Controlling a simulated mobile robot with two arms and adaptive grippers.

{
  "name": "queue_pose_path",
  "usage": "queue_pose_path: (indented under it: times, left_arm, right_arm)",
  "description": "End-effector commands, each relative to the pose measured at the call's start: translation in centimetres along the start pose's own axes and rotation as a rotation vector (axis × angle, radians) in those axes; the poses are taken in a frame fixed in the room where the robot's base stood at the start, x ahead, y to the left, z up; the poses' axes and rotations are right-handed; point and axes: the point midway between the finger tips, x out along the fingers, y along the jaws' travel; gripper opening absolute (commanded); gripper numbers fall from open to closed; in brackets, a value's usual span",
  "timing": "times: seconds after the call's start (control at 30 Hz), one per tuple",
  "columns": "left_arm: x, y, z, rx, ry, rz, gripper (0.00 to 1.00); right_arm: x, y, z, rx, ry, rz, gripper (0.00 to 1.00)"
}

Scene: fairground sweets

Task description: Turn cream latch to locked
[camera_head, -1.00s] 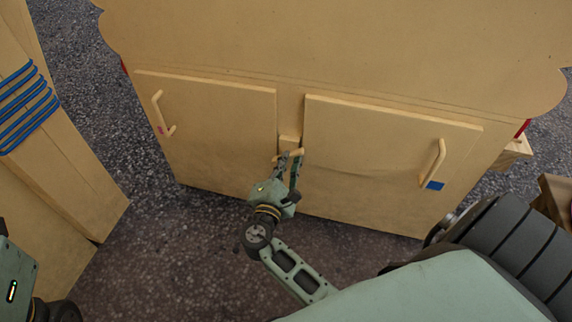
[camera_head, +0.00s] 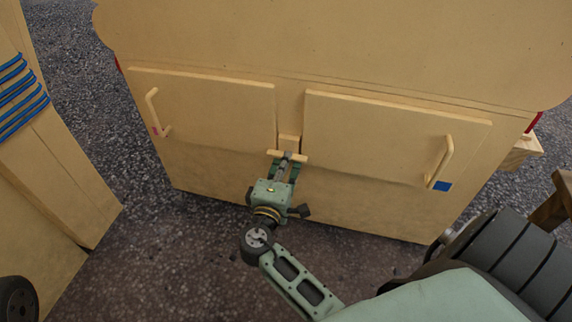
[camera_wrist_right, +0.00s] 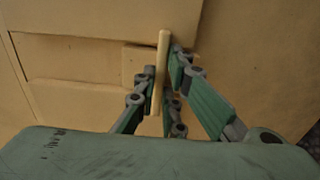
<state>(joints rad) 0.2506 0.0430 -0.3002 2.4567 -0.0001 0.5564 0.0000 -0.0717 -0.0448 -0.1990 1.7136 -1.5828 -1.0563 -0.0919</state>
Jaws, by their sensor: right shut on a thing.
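The cream latch (camera_head: 301,159) is a short pale bar at the gap between the two cabinet doors. It lies nearly level, its right end slightly lower, and its ends reach over the inner edges of both doors. My right gripper (camera_head: 287,157) comes from below and is shut on the middle of the bar. In the right wrist view the latch (camera_wrist_right: 162,60) stands upright in the picture between the green fingers of the right gripper (camera_wrist_right: 162,82). The fingers hide part of the bar. My left gripper is out of view.
The left door (camera_head: 205,110) and right door (camera_head: 385,135) look closed. Each has a cream handle, the left one (camera_head: 153,108) and the right one (camera_head: 444,160). A panel with blue bars (camera_head: 22,95) stands at left. Speckled ground lies between.

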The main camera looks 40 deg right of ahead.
Motion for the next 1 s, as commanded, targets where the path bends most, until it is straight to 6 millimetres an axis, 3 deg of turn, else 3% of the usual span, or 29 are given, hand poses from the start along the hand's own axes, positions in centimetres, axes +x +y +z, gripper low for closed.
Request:
queue_pose_path:
  times: [0.47, 0.5, 0.7, 1.0]
  left_arm:
    - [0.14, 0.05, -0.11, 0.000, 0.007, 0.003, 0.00]
    - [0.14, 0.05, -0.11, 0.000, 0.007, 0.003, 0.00]
    - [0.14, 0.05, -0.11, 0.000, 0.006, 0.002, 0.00]
    - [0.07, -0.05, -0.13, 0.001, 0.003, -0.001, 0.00]
  right_arm:
    - [0.10, 0.06, 0.09, 0.018, -0.003, 0.001, 0.00]
    - [0.10, 0.06, 0.09, 0.018, -0.003, 0.001, 0.10]
    - [0.07, 0.04, 0.06, 0.016, -0.002, 0.001, 0.28]
    - [-0.03, -0.01, 0.02, 0.014, -0.001, 0.000, 0.28]
